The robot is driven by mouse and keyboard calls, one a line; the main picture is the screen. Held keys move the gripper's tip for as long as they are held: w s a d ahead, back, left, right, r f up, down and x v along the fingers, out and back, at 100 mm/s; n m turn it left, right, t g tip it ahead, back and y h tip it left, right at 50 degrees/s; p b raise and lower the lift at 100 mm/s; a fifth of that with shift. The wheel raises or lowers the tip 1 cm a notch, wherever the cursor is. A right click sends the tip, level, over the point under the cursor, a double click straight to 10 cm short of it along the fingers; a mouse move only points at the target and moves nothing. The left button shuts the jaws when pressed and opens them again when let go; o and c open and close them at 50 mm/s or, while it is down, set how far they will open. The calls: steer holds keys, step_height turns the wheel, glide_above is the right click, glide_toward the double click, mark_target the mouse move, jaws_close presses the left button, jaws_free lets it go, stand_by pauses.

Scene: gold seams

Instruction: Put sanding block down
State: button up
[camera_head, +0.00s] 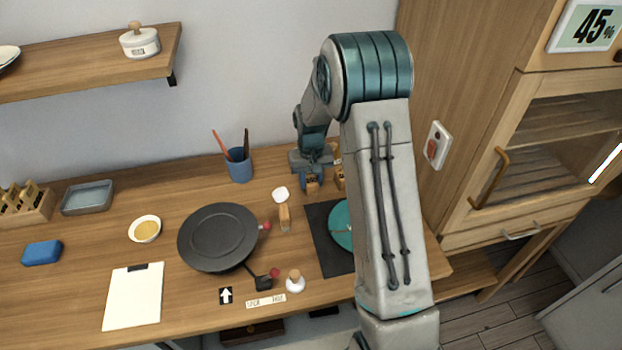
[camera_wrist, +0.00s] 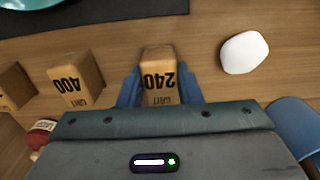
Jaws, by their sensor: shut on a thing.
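My gripper (camera_head: 312,182) is over the back of the workbench, right of the blue cup. Its blue fingers (camera_wrist: 161,90) are shut on the sides of a tan sanding block marked 240 (camera_wrist: 160,78). The held block also shows under the gripper in the head view (camera_head: 312,187). I cannot tell whether its base touches the wood. A block marked 400 (camera_wrist: 80,82) stands to its left in the wrist view, apart from it. A further tan block (camera_wrist: 12,86) is at the left edge.
A white rounded piece (camera_wrist: 244,52) lies right of the held block. The blue cup (camera_head: 239,167) with tools stands close by. A dark mat (camera_head: 328,245) with a teal disc (camera_head: 340,225) lies in front.

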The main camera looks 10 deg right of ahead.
mark_target(311, 179)
steer(key=o, duration=0.9)
steer(key=shift+f, duration=0.15)
step_height(311, 179, up, 12)
steer(key=b, duration=0.1)
steer(key=s+r+t, duration=0.2)
steer(key=s+r, duration=0.6)
steer(key=s, duration=0.5)
steer(key=shift+t, duration=0.5)
steer(key=shift+s+f, duration=0.15)
steer(key=shift+s, duration=2.35)
steer(key=shift+s+f, duration=0.15)
steer(key=shift+s, duration=2.4)
steer(key=shift+s+f, duration=0.15)
steer(key=shift+s, duration=2.35)
